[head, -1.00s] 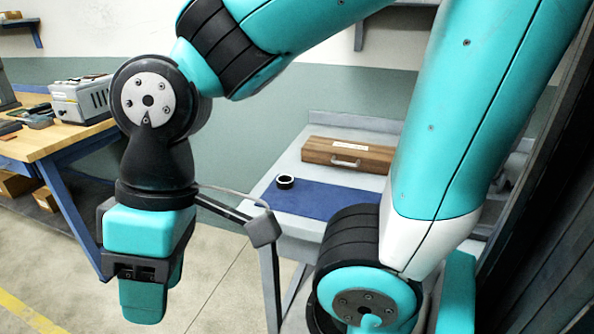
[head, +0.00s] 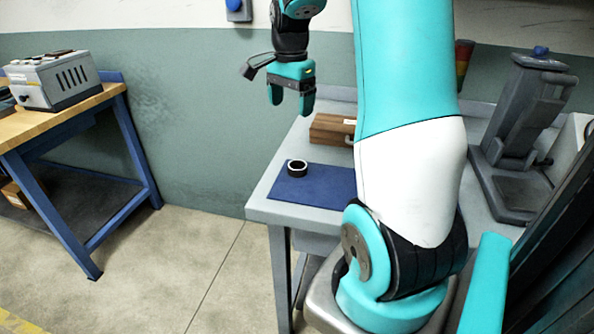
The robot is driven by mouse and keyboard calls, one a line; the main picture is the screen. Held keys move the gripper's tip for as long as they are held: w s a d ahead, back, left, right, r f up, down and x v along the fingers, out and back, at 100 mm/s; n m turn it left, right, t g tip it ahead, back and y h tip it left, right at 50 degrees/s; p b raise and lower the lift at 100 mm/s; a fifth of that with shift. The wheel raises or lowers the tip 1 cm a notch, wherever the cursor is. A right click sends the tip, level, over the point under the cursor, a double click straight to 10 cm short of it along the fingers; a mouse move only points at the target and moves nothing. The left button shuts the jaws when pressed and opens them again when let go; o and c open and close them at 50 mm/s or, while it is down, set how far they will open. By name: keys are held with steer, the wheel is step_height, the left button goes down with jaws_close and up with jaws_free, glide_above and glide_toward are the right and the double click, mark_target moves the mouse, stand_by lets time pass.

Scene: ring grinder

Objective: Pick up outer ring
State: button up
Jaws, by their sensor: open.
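The outer ring (head: 297,168) is a small dark ring with a light inner face. It lies flat on a blue mat (head: 312,188) near the left end of the grey table (head: 262,206). My gripper (head: 291,108) points down with its two teal fingers apart and nothing between them. In the picture it is above the ring and a little left of it, clearly apart from it. How far it is from the ring in depth I cannot tell.
A wooden case (head: 330,130) stands behind the mat. A grey machine (head: 520,125) stands on the table at the right. A workbench (head: 75,120) with a grey box (head: 55,80) is at the left. Open floor lies between bench and table.

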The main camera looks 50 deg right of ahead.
step_height(320, 180, down, 2)
steer(key=d+m, duration=0.1)
steer(key=d, duration=0.1)
glide_above(298, 164)
steer(key=a, duration=0.2)
steer(key=f, duration=0.9)
steer(key=shift+s+d+f, duration=0.1)
steer(key=shift+s+f, duration=0.25)
steer(key=shift+f, duration=0.05)
steer(key=f, duration=0.2)
steer(key=f+p, duration=0.1)
steer(key=f, duration=0.2)
steer(key=shift+s+f, duration=0.2)
steer(key=shift+f, duration=0.15)
steer(key=c, duration=1.1)
